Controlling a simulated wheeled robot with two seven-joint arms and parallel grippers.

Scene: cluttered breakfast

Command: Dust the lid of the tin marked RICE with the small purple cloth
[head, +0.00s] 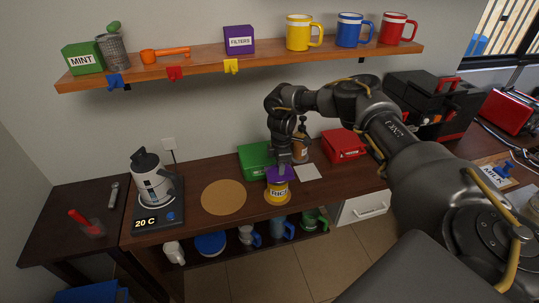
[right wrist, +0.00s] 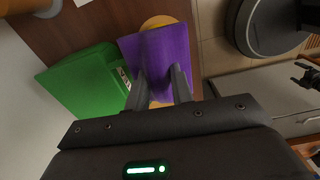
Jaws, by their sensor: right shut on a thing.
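The tin marked RICE (head: 279,192) stands near the front edge of the counter, on a round tan coaster. The small purple cloth (head: 279,174) lies over its top in the head view. My right gripper (head: 283,165) points down from above and is shut on the purple cloth. In the right wrist view the cloth (right wrist: 158,50) spreads out past the fingertips (right wrist: 160,88) and hides most of the tin's lid; a yellow-orange edge (right wrist: 158,21) shows beyond it.
A green box (head: 254,160) stands close behind and left of the tin, a brown bottle (head: 300,148) behind right, and a red box (head: 345,144) further right. A white card (head: 308,172) lies beside the tin. A round cork mat (head: 223,197) leaves free room at left, before the kettle (head: 152,180).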

